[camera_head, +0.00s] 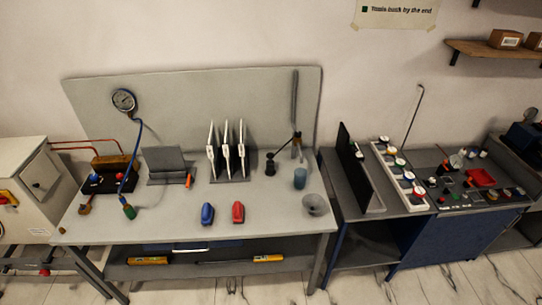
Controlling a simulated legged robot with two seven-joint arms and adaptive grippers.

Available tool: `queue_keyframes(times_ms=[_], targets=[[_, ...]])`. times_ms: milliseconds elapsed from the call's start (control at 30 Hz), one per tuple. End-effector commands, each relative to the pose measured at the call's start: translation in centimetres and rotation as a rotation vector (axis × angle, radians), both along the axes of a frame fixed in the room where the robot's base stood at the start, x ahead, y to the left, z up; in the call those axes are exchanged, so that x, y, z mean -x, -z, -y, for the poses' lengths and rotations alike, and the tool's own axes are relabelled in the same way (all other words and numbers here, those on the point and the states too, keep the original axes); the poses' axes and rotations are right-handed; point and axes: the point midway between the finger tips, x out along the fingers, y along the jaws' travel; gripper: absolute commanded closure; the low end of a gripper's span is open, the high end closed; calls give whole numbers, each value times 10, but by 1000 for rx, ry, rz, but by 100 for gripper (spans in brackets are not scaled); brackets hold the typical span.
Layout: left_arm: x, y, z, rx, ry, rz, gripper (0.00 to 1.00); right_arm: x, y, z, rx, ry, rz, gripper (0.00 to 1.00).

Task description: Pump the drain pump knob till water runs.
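A small dark post with a round black knob (270,156) stands at the right part of the grey workbench (165,222). A thin dark rod rises from near it toward a bracket on the back panel. I cannot tell for certain that this is the drain pump knob. A blue-grey cup (300,178) and a grey bowl or funnel (315,204) stand to its right, apart from it. No running water shows. Neither of my grippers is in view.
A gauge (124,100) with a blue hose stands at the left. White upright cards (227,150) fill a rack mid-bench. Blue (207,213) and red (238,212) handheld items lie at the front. A second bench (470,200) holds knobs and a thin upright rod.

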Motion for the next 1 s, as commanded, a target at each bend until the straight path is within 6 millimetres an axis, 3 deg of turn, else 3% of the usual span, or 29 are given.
queue_keyframes(times_ms=[33,167,1000], targets=[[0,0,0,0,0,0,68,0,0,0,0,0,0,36],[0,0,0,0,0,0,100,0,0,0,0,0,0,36],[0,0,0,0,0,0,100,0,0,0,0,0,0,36]])
